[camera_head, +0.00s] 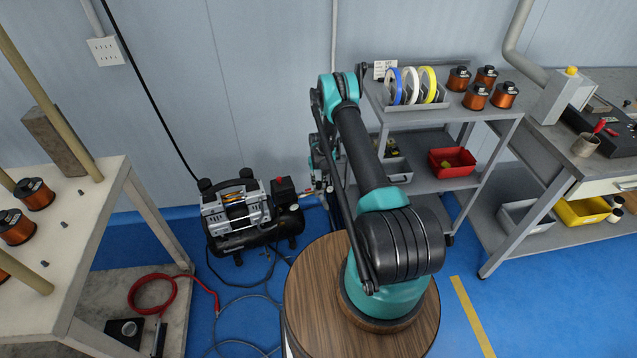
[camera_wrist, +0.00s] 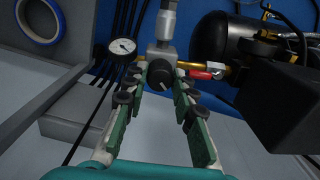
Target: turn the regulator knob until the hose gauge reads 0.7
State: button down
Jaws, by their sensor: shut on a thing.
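In the wrist view, the dark round regulator knob (camera_wrist: 160,75) faces the camera on a grey metal regulator body. My gripper (camera_wrist: 160,73) has its teal and pale fingers on either side of the knob, with the tips shut on it. The white round hose gauge (camera_wrist: 122,46) sits just left of the regulator. Its dark needle shows, but the scale is too small to read. In the head view, my arm hides most of the regulator area between the compressor and the shelf cart.
The black air compressor (camera_head: 245,214) stands on the blue floor left of my arm. A red-handled valve (camera_wrist: 201,74) sits right of the knob. The grey shelf cart (camera_head: 432,116) stands close on the right. Loose hoses lie on the floor near the compressor.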

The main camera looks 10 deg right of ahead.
jog(key=m, duration=0.7)
jog(key=shift+m, duration=0.4)
jog(key=m, duration=1)
jog(key=shift+m, duration=0.4)
jog(key=m, duration=0.4)
jog(key=shift+m, duration=0.3)
jog(key=m, duration=0.3)
jog(key=shift+m, duration=2.1)
